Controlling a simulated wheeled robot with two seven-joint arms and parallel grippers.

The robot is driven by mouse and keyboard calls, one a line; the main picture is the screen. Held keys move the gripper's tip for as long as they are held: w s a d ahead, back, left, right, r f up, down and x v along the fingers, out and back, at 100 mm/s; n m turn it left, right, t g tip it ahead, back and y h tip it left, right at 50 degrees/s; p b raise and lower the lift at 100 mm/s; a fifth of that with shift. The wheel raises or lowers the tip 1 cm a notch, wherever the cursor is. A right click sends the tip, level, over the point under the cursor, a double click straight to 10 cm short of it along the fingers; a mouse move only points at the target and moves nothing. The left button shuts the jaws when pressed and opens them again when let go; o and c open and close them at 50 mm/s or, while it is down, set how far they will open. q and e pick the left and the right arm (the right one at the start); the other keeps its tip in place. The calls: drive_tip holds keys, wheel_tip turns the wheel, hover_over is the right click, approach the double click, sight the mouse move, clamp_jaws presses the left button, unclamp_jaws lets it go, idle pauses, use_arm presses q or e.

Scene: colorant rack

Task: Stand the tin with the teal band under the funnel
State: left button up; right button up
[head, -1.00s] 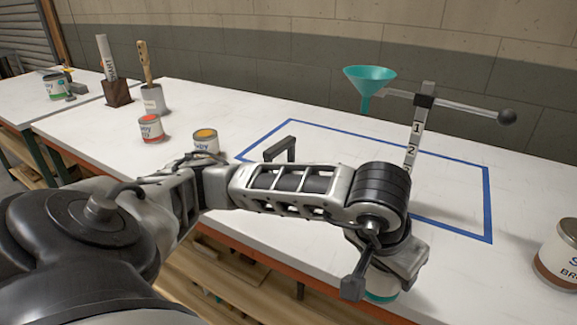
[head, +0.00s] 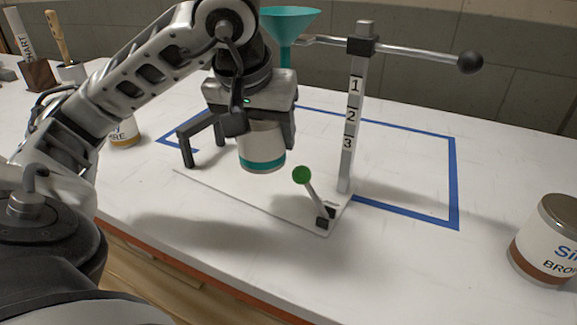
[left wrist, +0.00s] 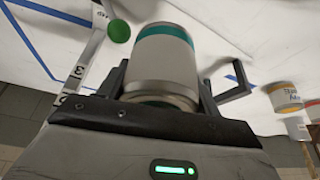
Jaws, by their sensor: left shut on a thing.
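The tin with the teal band (head: 262,150) hangs upright in my left gripper (head: 262,125), which is shut around its sides. It is above the white base plate (head: 275,200), with its teal band near the bottom. The tin also shows between the fingers in the left wrist view (left wrist: 163,65). The teal funnel (head: 290,22) is held on a horizontal arm from the numbered post (head: 351,130). The funnel is behind and above the tin, partly hidden by my wrist. My right gripper is not in view.
A lever with a green knob (head: 302,174) stands at the plate's front right. A dark bracket (head: 187,145) stands at its left. A blue taped outline (head: 455,180) surrounds the stand area. A brown-banded tin (head: 548,240) is at the right edge.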

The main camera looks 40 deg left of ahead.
use_arm(q)
drive_tip(key=w+f, duration=0.4)
drive_tip(key=w+a+f, duration=0.1)
drive_tip(key=w+f, duration=0.1)
drive_tip(key=shift+w+f+b, duration=0.1)
drive_tip(key=shift+b, duration=0.25)
drive_tip(key=shift+s+x, duration=0.2)
drive_tip(key=shift+x, duration=0.7)
drive_tip(key=shift+s+x, duration=0.15)
drive_tip(key=shift+x, duration=0.75)
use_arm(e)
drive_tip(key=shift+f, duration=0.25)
use_arm(q)
drive_tip(key=shift+d+f, duration=0.15)
drive_tip(key=shift+d, duration=0.05)
drive_tip(key=shift+f+b, duration=0.2)
drive_tip(key=shift+b, duration=0.2)
drive_tip(key=o, duration=1.2)
drive_tip(key=shift+r, duration=0.15)
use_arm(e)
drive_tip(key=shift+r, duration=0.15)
